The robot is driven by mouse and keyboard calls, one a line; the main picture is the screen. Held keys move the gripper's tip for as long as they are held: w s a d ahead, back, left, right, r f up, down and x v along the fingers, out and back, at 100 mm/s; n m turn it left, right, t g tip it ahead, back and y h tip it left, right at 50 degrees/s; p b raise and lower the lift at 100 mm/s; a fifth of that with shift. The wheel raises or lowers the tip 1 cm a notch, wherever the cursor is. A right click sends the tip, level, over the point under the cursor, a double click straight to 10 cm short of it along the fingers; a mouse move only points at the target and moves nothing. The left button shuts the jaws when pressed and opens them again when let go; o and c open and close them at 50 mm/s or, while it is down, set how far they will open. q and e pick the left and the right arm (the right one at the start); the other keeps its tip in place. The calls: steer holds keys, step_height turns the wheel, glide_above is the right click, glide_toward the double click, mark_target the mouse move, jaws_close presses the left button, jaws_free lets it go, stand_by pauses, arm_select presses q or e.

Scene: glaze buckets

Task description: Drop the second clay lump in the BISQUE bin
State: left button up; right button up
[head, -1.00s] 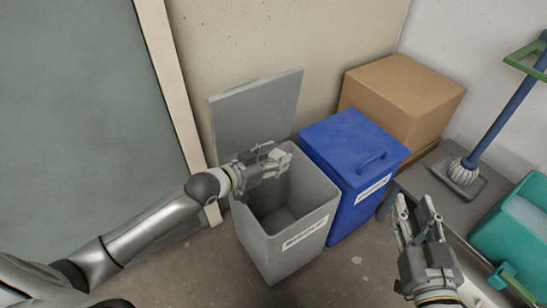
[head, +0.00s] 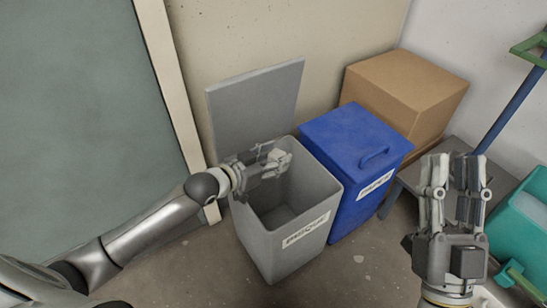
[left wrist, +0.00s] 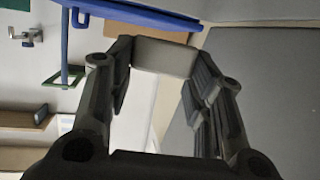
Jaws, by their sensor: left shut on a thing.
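The grey BISQUE bin (head: 285,247) stands on the floor with its lid (head: 255,108) raised against the wall. Its label is on the front, and the visible part of its floor looks bare. My left gripper (head: 272,164) is over the bin's mouth, shut on a pale clay lump (head: 279,157). The lump shows as a light block between the fingertips in the left wrist view (left wrist: 165,57). My right gripper (head: 456,162) is raised at the right, its fingers apart and empty.
A blue bin (head: 350,180) with a closed lid and a label stands right beside the grey bin. A cardboard box (head: 405,95) is behind it. At the right are a teal tub (head: 525,235) and a blue-handled tool (head: 510,110).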

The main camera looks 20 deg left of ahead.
steer(key=shift+s+r, duration=0.25)
steer(key=shift+r, duration=0.1)
arm_select(q)
steer(key=o, duration=1.1)
steer(key=shift+s+a+f, duration=0.1)
steer(key=shift+s+a, duration=0.15)
steer(key=shift+s, duration=0.1)
steer(key=v, duration=1.1)
steer(key=shift+s, duration=0.1)
